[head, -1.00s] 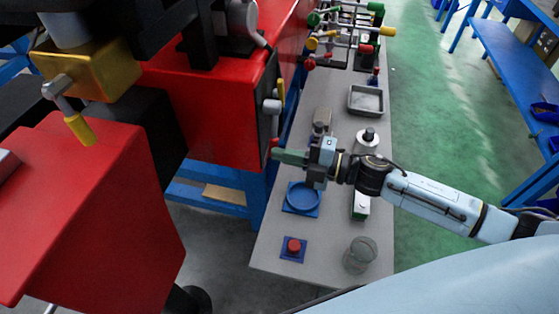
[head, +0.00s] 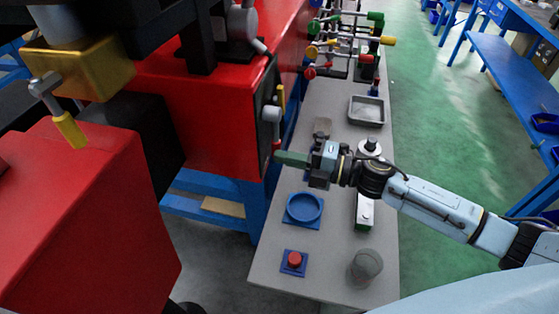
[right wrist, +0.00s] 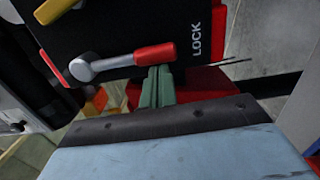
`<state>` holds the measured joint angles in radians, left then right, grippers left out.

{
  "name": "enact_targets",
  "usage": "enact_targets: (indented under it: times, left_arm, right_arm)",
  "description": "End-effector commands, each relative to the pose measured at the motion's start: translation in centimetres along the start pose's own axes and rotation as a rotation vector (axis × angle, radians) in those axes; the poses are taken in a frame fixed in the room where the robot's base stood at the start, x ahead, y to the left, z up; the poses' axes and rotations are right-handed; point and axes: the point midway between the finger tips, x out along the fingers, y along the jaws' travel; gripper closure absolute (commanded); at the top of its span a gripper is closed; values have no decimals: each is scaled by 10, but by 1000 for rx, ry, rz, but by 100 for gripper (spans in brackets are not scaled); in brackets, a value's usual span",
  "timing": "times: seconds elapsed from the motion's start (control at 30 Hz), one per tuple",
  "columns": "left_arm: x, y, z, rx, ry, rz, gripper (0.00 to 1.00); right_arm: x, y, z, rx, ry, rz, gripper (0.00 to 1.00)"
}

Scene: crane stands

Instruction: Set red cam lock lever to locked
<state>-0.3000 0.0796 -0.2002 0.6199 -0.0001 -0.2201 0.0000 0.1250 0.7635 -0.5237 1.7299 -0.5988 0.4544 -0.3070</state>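The red cam lock lever shows in the right wrist view as a silver hub and arm with a red handle (right wrist: 155,54) at its right end, on a black panel (right wrist: 130,28) with a LOCK label at the right. In the head view its grey arm (head: 271,122) points down on the side of the red machine. My right gripper (head: 280,157) is at the lever's lower end. In the right wrist view its green fingers (right wrist: 157,72) are together just below the red handle, very close or touching; I cannot tell which. My left gripper is not in view.
A grey table (head: 335,275) holds a blue round dish (head: 303,209), a red button (head: 294,259), a grey cup (head: 366,266) and a tray (head: 366,110). Several coloured levers (head: 345,40) stand at the back. A yellow-handled lever (head: 68,128) is at the left.

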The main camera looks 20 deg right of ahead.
Motion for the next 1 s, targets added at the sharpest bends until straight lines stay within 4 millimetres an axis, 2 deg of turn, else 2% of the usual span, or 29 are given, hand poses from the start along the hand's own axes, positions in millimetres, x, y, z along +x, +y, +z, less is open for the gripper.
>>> enact_targets:
  times: [0.23, 0.43, 0.5, 0.7, 0.9, 1.0]
  left_arm:
    - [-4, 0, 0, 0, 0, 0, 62]
    - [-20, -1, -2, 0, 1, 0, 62]
    - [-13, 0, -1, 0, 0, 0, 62]
    - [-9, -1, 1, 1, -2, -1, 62]
    - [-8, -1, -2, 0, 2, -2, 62]
    - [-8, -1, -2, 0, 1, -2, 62]
  right_arm:
    - [1, 1, -6, 2, 3, 0, 100]
    - [5, 5, -36, 4, 18, 2, 100]
    - [-16, 0, -32, 0, 14, -4, 100]
    - [-56, -1, -32, 2, 16, -4, 100]
    - [-84, 0, -31, 2, 16, -2, 100]
    - [-91, 1, -31, 1, 16, -1, 100]
